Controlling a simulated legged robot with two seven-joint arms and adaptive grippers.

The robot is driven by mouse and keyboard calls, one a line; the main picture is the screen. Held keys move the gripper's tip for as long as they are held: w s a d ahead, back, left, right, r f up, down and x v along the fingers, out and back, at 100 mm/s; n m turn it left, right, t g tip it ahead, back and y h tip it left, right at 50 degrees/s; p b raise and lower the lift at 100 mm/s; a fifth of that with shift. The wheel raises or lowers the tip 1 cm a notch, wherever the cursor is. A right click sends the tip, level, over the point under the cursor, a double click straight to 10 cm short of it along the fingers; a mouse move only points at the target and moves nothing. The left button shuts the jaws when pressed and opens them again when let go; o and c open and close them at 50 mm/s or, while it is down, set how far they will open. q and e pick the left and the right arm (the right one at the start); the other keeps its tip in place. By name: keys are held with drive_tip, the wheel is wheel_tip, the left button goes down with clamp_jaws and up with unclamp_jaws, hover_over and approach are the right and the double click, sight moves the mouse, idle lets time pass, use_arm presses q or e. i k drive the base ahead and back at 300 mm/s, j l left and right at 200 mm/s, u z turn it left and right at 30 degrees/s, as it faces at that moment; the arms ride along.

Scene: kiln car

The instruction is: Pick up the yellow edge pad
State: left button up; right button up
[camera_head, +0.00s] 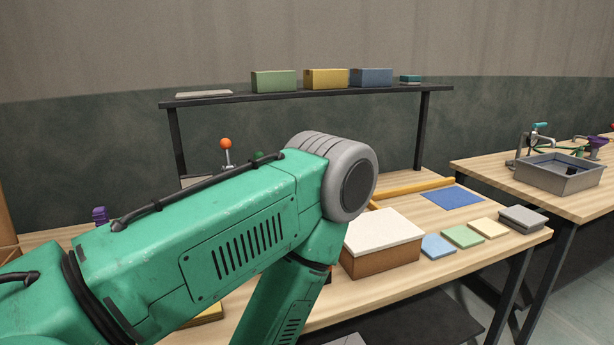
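A pale yellow flat square pad (489,228) lies on the wooden table (520,241) near its front right corner. It sits in a row with a green pad (462,237) and a blue pad (437,246) to its left. A stack of grey pieces (522,219) lies just to its right. My green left arm comes in from the left and bends down at mid-picture. Its gripper is out of view, and so is my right gripper. Another yellow piece (207,316) shows partly below the arm, mostly hidden.
A brown block with a white top (384,229) stands left of the pads. Behind are a blue mat (452,198) and a yellow bar (412,188). A raised shelf (300,94) carries several boxes. A second table with a grey basin (558,178) stands right.

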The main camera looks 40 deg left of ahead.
sight(214, 313)
drive_tip(key=u, duration=1.6)
